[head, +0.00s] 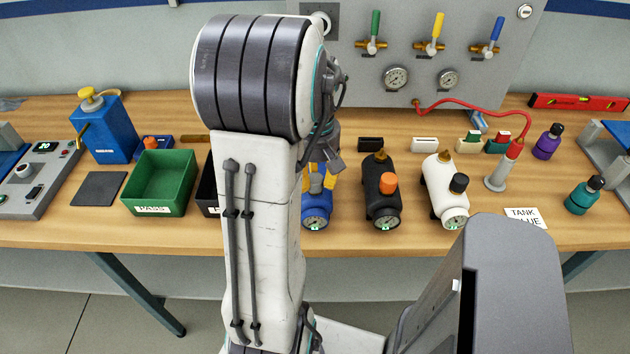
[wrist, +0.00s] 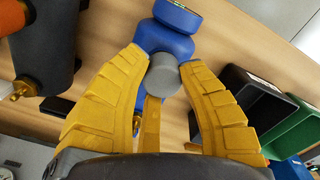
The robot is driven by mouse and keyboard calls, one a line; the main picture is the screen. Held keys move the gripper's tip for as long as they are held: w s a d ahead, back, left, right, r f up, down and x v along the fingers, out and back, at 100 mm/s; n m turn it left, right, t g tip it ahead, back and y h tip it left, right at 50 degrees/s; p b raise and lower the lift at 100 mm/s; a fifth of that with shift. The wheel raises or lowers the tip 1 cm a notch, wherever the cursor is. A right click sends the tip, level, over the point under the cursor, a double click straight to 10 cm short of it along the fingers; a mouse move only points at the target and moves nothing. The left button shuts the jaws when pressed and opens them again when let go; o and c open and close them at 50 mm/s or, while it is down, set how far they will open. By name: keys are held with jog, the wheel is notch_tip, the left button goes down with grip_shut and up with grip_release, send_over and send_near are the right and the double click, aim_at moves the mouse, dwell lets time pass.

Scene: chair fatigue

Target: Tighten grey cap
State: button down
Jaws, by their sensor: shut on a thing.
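The grey cap (wrist: 163,74) shows in the wrist view as a short grey cylinder on the side of a blue tank (wrist: 165,38). My gripper (wrist: 163,72) has yellow fingers, one on each side of the cap, and their tips close on it. In the head view the blue tank (head: 317,206) stands on the bench with its gauge facing the front edge. Part of my yellow gripper (head: 318,178) shows over the tank.
A black tank (head: 383,208) with an orange cap and a white tank (head: 441,190) stand to the right. A green bin (head: 160,181) and a partly hidden black bin (head: 207,185) stand to the left. A panel with valves (head: 420,50) rises behind the bench.

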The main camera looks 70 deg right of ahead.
jog(key=m, duration=0.3)
jog(key=shift+s+a+f+m, duration=0.1)
jog(key=shift+a+m, duration=0.2)
jog(key=shift+m, duration=0.1)
jog(key=c, duration=0.8)
grip_release()
jog(key=shift+c, duration=0.2)
jog(key=shift+d+r, duration=0.15)
jog(key=shift+r, duration=0.4)
notch_tip(320, 180, up, 11)
